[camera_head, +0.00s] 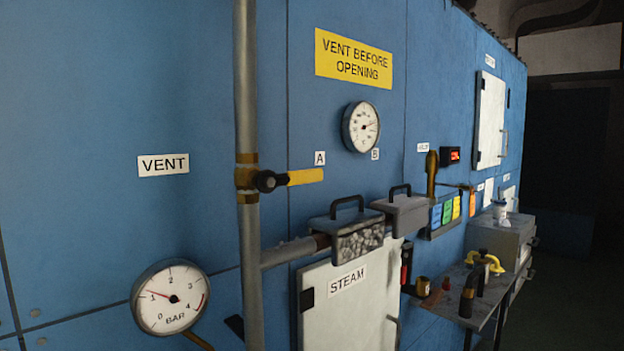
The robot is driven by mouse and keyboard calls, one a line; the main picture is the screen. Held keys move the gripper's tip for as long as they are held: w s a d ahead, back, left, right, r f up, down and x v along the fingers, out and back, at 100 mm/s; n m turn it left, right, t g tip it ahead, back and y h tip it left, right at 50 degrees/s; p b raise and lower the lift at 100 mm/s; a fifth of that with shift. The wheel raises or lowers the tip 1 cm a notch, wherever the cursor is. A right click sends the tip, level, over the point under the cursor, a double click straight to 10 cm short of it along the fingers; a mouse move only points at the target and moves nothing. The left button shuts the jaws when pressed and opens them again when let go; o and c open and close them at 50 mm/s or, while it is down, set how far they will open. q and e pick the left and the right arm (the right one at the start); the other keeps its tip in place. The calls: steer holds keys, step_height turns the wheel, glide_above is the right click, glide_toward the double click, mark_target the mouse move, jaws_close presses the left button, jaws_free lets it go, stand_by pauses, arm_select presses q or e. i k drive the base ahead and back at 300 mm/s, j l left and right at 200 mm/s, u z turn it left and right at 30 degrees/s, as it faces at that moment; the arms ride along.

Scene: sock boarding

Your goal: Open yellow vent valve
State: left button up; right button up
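The yellow vent valve handle (305,177) is a short lever that points to the right, level, across the grey vertical pipe (246,85). Its black hub sits on a brass valve body (246,178) on that pipe. The handle's tip is near a small "A" label (320,158); a "B" label (375,154) is farther right. A "VENT" sign (163,164) is on the blue wall left of the pipe. Neither of my grippers shows in the head view.
A pressure gauge (171,297) at lower left reads about 1 bar. A round dial (361,127) and a yellow "VENT BEFORE OPENING" sign (353,59) are on the wall. Metal boxes with handles (357,239) stand out above the white "STEAM" door (345,311). A shelf (456,301) juts out at right.

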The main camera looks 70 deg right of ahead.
mark_target(267, 181)
steer(key=z, duration=0.4)
steer(key=l+z, duration=0.15)
steer(key=z, duration=0.25)
steer(key=k+l+z, duration=0.1)
steer(key=z, duration=0.3)
steer(key=l+z, duration=0.1)
steer(key=z, duration=0.75)
steer(key=j+u, duration=0.1)
steer(key=u, duration=0.25)
steer(key=k, duration=0.05)
